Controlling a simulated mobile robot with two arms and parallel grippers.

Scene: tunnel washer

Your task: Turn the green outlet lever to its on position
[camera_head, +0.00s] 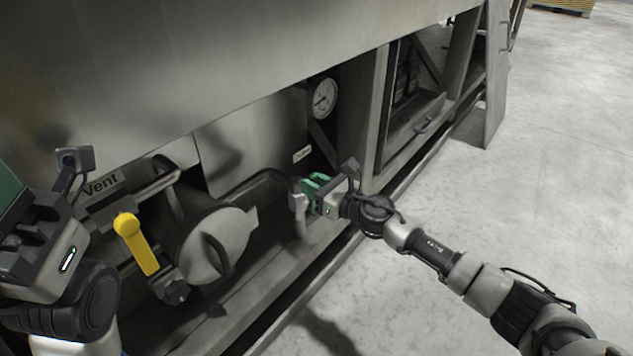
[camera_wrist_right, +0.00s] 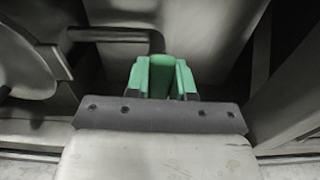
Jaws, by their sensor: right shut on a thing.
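The green outlet lever (camera_wrist_right: 162,68) shows in the right wrist view between the two green fingers of my right gripper (camera_wrist_right: 162,80). In the head view, my right gripper (camera_head: 312,186) is at the lever, just below a small outlet label (camera_head: 301,155). It is shut on the lever, and the fingers hide most of it. My left gripper (camera_head: 40,250) is at the left edge of the head view, away from the lever. Its fingertips are not clear, so I cannot tell whether it is open or shut.
A yellow lever (camera_head: 136,243) hangs down under a Vent label (camera_head: 102,184). A round grey cover (camera_head: 215,243) lies between it and my right gripper. A pressure gauge (camera_head: 322,98) sits above the outlet. The machine's frame edges are close by; open floor (camera_head: 560,150) lies to the right.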

